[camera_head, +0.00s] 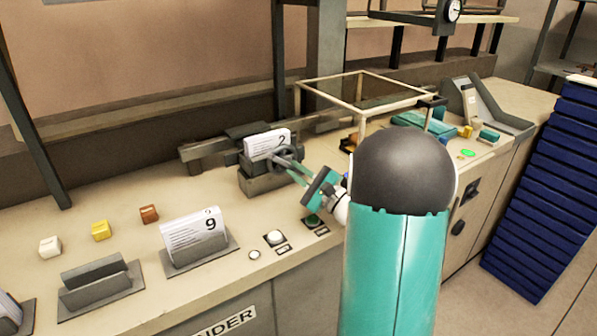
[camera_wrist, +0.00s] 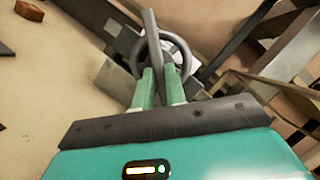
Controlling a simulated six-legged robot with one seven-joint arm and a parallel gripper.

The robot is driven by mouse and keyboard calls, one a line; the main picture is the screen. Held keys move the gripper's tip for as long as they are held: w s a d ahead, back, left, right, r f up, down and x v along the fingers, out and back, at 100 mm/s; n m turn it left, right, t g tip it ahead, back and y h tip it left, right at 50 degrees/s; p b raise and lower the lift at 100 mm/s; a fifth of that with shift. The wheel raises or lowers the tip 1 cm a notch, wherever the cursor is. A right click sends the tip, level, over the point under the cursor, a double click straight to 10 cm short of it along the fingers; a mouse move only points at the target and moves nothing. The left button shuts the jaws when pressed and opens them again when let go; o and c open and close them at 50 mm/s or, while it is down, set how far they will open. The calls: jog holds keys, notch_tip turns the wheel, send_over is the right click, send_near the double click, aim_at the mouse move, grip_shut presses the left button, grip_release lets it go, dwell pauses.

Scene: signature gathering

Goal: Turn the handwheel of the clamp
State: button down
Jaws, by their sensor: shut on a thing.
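The clamp (camera_head: 262,183) stands on the bench at mid-picture in the head view, with white sheets marked 2 (camera_head: 266,143) in its top. Its grey ring-shaped handwheel (camera_head: 283,158) faces me, and in the wrist view the handwheel (camera_wrist: 187,62) rises just past my fingers. My gripper (camera_head: 296,170), with green fingers, reaches the wheel from the right. In the wrist view my gripper (camera_wrist: 160,80) is shut on the wheel, around a grey bar or spoke of it. The exact contact at the fingertips is partly hidden.
Sheets marked 9 (camera_head: 194,236) stand in a holder at the front. An empty holder (camera_head: 97,283) is left of it. White, yellow and brown blocks (camera_head: 101,230) lie behind. Buttons (camera_head: 274,238) sit near the front edge. A glass-topped frame (camera_head: 360,88) stands right of the clamp.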

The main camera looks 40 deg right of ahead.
jog(key=shift+a, duration=0.1)
dwell(0.3)
jog(key=c, duration=1.4)
grip_release()
jog(key=shift+c, duration=0.2)
jog(key=shift+s, duration=0.1)
jog(key=v, duration=1.3)
jog(key=shift+s+f, duration=0.15)
jog(key=shift+s, duration=0.15)
